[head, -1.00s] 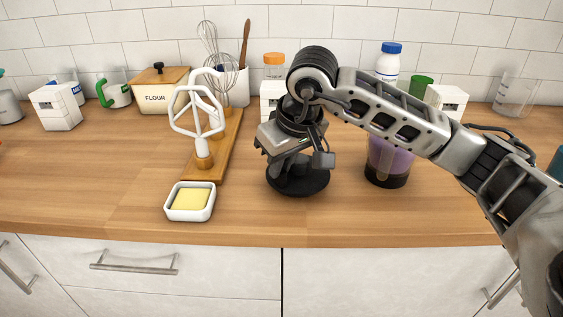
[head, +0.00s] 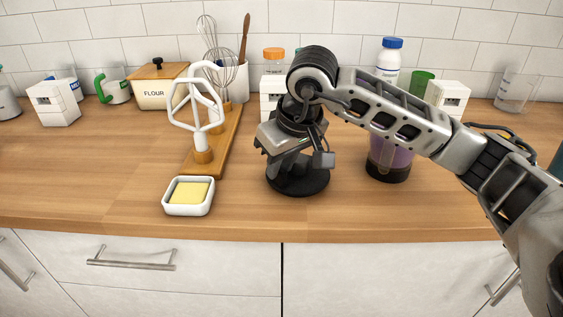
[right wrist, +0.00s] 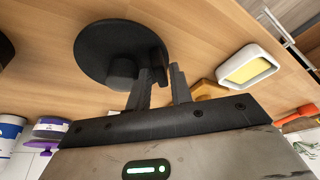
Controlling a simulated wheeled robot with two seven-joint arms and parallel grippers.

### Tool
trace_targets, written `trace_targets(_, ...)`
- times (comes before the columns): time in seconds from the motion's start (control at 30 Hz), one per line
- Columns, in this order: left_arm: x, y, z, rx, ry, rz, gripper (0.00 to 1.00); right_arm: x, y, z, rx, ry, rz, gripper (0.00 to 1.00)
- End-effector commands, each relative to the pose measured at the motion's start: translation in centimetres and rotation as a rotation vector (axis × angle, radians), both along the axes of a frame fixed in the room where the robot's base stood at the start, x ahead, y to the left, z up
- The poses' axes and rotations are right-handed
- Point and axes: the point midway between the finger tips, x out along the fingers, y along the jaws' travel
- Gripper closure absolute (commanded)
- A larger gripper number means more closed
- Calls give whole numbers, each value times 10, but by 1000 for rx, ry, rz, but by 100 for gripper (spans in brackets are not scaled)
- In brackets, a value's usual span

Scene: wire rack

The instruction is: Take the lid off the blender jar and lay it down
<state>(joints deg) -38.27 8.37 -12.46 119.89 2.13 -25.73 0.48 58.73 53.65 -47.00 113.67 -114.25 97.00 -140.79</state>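The black round blender lid (head: 298,184) hangs at the fingers of my right gripper (head: 290,162), over the counter. In the right wrist view the lid (right wrist: 100,45) shows as a dark disc with a short round knob. The fingers of my right gripper (right wrist: 165,80) reach its edge beside the knob and hold it; the exact grip is partly hidden. The blender jar (head: 390,158), with purple contents and a black base, stands right of the lid. My arm hides its top. My left gripper is out of view.
A white butter dish (head: 188,210) stands front left of the lid. A wooden board (head: 228,138) with a white beater (head: 200,145) lies behind the dish. Canisters and jars line the wall. The counter (head: 335,215) in front of the lid is clear.

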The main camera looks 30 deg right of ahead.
Motion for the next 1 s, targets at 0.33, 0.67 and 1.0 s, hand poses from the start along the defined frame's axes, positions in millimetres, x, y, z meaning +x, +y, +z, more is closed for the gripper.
trace_targets(0.33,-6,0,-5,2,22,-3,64,0,0,0,0,1,0,63)
trace_targets(0.67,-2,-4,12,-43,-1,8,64,-11,-2,34,0,-7,1,63)
trace_targets(1.0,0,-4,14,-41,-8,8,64,-39,-5,111,0,-5,1,63)
